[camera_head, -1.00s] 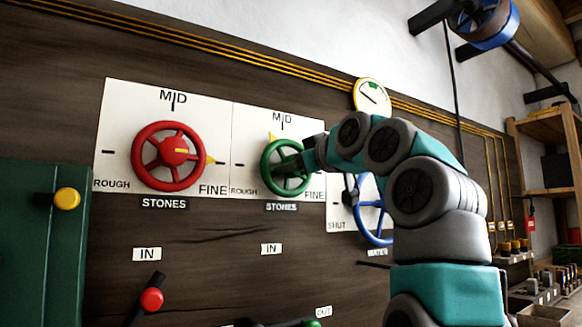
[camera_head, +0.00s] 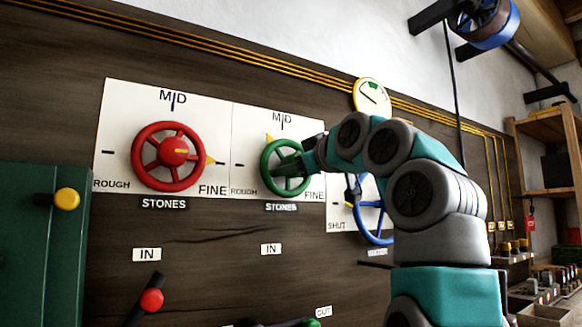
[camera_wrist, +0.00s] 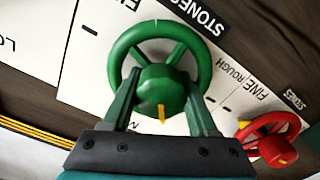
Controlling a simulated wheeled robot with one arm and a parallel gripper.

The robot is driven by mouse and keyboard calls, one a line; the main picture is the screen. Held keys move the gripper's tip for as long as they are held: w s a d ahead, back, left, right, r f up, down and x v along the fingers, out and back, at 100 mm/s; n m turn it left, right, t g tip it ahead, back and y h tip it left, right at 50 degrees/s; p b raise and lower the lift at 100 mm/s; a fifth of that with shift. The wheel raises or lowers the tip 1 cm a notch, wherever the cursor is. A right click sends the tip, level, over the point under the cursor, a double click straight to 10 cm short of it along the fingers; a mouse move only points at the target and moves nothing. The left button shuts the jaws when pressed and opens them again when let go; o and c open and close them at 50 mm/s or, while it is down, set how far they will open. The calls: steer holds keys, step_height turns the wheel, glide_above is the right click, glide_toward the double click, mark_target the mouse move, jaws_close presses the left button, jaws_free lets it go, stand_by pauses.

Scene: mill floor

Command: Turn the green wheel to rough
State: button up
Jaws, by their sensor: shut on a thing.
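The green wheel (camera_head: 264,170) is mounted on a white panel, between ROUGH at left, MID at top and FINE at right. Its yellow pointer (camera_head: 269,138) points up and slightly left of the MID mark. My gripper (camera_wrist: 162,84) has a green finger on each side of the wheel's hub and is shut on it. The wheel's rim (camera_wrist: 203,60) shows around and beyond the fingers in the wrist view. In the head view my arm comes from the right and hides the wheel's right part.
The red wheel (camera_head: 138,155) is on the panel to the left, its pointer towards FINE. A blue wheel (camera_head: 371,235) is to the right, partly behind my arm. A lever with a red knob (camera_head: 151,299) is below. A green cabinet (camera_head: 25,250) stands at far left.

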steer(key=shift+r+n+p, duration=0.1)
steer(key=shift+n+p, duration=0.35)
steer(key=shift+n, duration=0.75)
steer(key=n+p, duration=0.1)
steer(key=n, duration=0.1)
steer(key=shift+n, duration=0.3)
steer(key=n, duration=0.5)
steer(key=shift+p, duration=0.3)
steer(key=shift+n, duration=0.4)
steer(key=o, duration=1.4)
steer(key=shift+c, duration=0.2)
steer(key=shift+s, duration=0.15)
